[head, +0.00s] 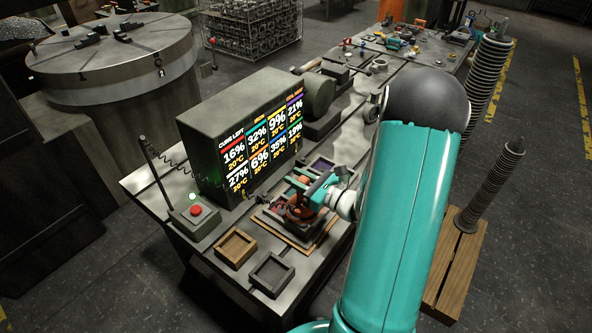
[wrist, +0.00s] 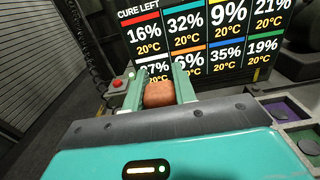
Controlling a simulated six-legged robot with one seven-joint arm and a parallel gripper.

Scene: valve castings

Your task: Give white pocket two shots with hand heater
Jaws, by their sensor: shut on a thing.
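My gripper (head: 318,190) is over the bench in front of the display. In the wrist view its two green fingers (wrist: 160,90) are shut on an orange-brown, rounded block, which looks like the hand heater (wrist: 160,94). The heater's lower part is hidden by my gripper body. In the head view, orange-brown and dark parts show below the fingers, too small to tell apart. A purple-lined pocket (wrist: 284,110) and a green-lined pocket (wrist: 309,146) show at right in the wrist view. I cannot make out the white pocket; my gripper hides part of the bench.
The display (head: 240,135) stands behind the work area, showing "CURE LEFT" percentages and 20°C in several cells. A box with a red button (head: 195,211) is at left. A brown tray (head: 236,248) and a grey tray (head: 271,274) lie near the bench's front.

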